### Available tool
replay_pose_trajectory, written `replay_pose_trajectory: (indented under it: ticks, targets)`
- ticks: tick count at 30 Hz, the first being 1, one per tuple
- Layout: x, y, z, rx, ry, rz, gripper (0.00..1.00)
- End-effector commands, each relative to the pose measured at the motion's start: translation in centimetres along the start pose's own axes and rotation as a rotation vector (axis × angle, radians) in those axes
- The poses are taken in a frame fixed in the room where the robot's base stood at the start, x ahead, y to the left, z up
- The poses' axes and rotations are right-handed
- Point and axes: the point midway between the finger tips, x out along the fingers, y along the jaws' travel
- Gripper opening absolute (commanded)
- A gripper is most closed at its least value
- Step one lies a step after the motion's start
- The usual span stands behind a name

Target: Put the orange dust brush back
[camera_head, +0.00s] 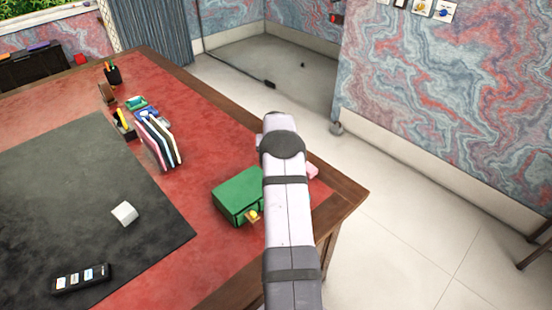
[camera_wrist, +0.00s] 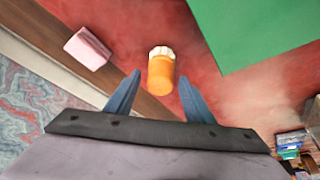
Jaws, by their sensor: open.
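In the wrist view, the orange dust brush (camera_wrist: 161,75) shows as a short orange handle with a pale bristle end pointing up the picture. It is on the red leather desk top, near the wooden edge. My gripper (camera_wrist: 158,78) is open, with its two blue fingers on either side of the brush's handle in the picture. I see no contact, and cannot tell how far above the brush the fingertips are. In the head view, my arm hides the fingers, and I cannot make out the brush.
A green box (camera_head: 238,194) stands left of my arm; it also shows in the wrist view (camera_wrist: 262,30). A pink block (camera_wrist: 88,48) lies near the desk edge.

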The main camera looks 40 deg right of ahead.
Motion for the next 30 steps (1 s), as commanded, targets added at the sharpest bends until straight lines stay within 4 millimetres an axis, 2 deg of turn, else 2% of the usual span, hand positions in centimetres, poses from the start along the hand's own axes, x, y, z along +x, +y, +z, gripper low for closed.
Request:
replay_pose_trajectory:
  ticks: [7, 11, 30]
  targets:
    - [-0.5, 0.0, -0.2, 0.000, 0.001, 0.000, 0.48]
    - [-1.6, 0.0, -0.2, 0.000, 0.002, 0.000, 0.48]
    - [-10.8, 0.0, -0.1, 0.000, 0.002, -0.001, 0.48]
